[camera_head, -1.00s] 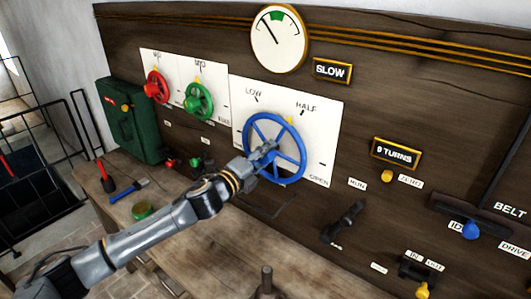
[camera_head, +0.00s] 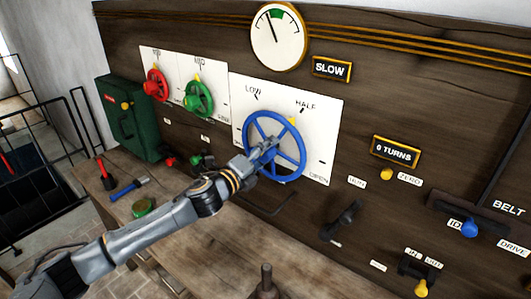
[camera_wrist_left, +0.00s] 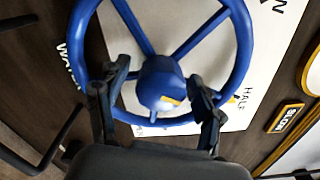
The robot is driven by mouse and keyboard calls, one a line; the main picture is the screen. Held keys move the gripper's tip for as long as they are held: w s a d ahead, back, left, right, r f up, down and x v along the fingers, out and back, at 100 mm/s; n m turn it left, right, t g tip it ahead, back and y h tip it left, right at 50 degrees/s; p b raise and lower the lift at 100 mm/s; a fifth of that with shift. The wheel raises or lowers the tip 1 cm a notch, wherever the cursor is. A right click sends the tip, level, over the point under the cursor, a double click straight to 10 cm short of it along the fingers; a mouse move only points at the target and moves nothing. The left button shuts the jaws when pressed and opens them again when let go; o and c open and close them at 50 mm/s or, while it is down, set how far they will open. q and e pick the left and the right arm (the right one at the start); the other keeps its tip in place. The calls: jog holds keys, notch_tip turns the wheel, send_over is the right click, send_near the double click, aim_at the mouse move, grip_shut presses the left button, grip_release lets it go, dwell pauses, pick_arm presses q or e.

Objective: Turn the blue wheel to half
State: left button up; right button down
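The blue wheel (camera_head: 303,157) is mounted on a white panel (camera_head: 330,115) with the labels LOW, HALF and OPEN. A small yellow mark (camera_head: 292,121) shows at the wheel's upper right rim, just below HALF. My left gripper (camera_head: 268,150) is at the middle of the wheel. In the left wrist view its two fingers (camera_wrist_left: 158,75) are spread, one on each side of the blue hub (camera_wrist_left: 160,88), with small gaps visible; contact with the spokes is unclear. The wheel's rim (camera_wrist_left: 245,45) shows around the fingers. My right gripper is not in view.
A round gauge (camera_head: 290,45) above has its needle near the green zone, beside a SLOW sign (camera_head: 331,69). Red (camera_head: 157,86) and green (camera_head: 199,99) wheels are at left. Levers (camera_head: 342,220) are at right. A wooden bench (camera_head: 215,245) with tools lies below.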

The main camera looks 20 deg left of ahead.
pick_arm(q)
jog(key=shift+s+a, duration=0.25)
jog(key=shift+s, duration=0.3)
jog(key=v, duration=1.1)
jog(key=shift+r, duration=0.1)
jog(key=shift+w, duration=0.1)
